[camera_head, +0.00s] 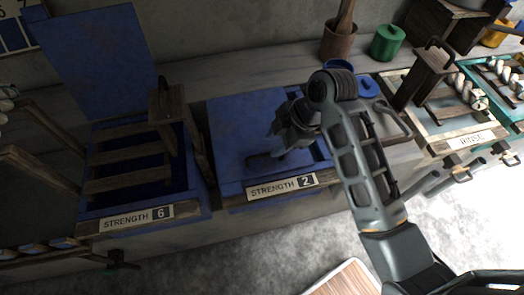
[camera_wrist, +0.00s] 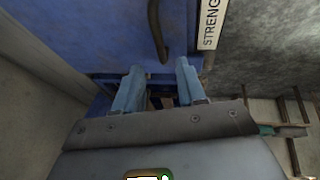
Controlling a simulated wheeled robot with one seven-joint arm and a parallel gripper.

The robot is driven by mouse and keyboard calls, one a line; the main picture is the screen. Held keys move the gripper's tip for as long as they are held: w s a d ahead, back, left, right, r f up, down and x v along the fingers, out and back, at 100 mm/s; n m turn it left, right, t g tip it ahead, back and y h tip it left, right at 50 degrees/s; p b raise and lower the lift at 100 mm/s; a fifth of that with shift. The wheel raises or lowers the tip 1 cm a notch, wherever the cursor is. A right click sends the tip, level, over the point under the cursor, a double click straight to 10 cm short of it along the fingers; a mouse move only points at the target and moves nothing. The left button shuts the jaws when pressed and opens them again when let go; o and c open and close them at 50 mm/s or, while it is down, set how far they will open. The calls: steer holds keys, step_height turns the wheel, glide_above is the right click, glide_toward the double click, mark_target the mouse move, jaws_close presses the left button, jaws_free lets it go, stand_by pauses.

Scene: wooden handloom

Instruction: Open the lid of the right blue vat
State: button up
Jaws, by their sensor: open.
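The right blue vat (camera_head: 235,201) carries a label reading STRENGTH 2 (camera_head: 282,187). Its flat blue lid (camera_head: 235,125) lies down over the vat and looks closed. A dark curved handle (camera_head: 262,155) is on the lid near its front edge. It also shows in the wrist view as a dark bar (camera_wrist: 157,30), ahead of my fingertips. My gripper (camera_wrist: 158,80) is open, its two blue-grey fingers apart with no object held between them. In the head view my gripper and arm hang over the lid and hide its right part.
The left blue vat (camera_head: 100,213), labelled STRENGTH 6, has its lid (camera_head: 100,55) raised and a wooden rack inside. Behind stand a brown pot (camera_head: 338,42) and a green can (camera_head: 387,43). A rinse tray (camera_head: 460,130) is at right. Grey floor lies open in front.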

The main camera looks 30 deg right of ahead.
mark_target(263, 155)
steer(key=shift+x, duration=3.1)
jaws_close()
